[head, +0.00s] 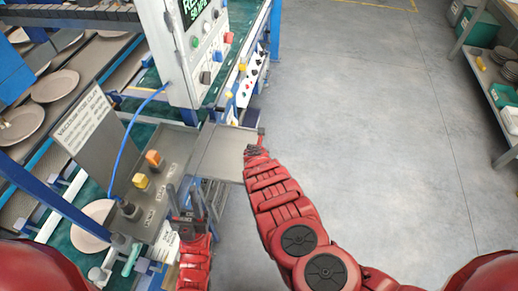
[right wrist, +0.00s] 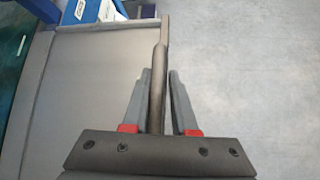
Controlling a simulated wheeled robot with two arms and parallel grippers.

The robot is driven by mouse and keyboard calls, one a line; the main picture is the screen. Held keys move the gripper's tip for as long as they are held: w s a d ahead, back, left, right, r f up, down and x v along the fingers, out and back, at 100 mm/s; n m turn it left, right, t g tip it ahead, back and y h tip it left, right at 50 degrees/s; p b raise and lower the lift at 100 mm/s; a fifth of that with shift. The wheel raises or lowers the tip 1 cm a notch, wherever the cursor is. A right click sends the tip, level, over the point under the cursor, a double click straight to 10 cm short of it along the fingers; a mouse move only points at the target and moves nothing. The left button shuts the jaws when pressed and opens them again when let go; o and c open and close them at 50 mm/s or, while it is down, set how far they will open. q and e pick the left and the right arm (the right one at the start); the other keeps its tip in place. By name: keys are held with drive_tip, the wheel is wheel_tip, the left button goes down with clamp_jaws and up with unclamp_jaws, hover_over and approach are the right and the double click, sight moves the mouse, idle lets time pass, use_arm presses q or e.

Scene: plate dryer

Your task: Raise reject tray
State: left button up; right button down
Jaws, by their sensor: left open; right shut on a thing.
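The reject tray (head: 218,152) is a flat grey tray at the side of the machine, in the middle of the head view. It fills the left of the right wrist view (right wrist: 95,90). My right gripper (right wrist: 160,75) is shut on the tray's raised edge bar, with a finger on each side. In the head view my right gripper (head: 256,149) is at the tray's right edge, partly hidden by its own arm. My left gripper (head: 186,198) is open and empty, beside the control panel and below the tray.
A grey panel (head: 160,165) with yellow and orange knobs lies left of the tray. A white control box (head: 200,50) stands above it. Several plates (head: 55,86) sit on racks at the left. A shelf (head: 490,70) stands at the far right. The grey floor (head: 360,120) between is clear.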

drive_tip(key=shift+w+a+r, duration=0.1)
drive_tip(key=shift+a+r, duration=0.15)
drive_tip(key=shift+a, duration=0.4)
drive_tip(key=c, duration=0.8)
unclamp_jaws()
drive_tip(key=shift+c, duration=0.2)
drive_tip(key=shift+f, duration=0.1)
drive_tip(key=shift+d, duration=0.3)
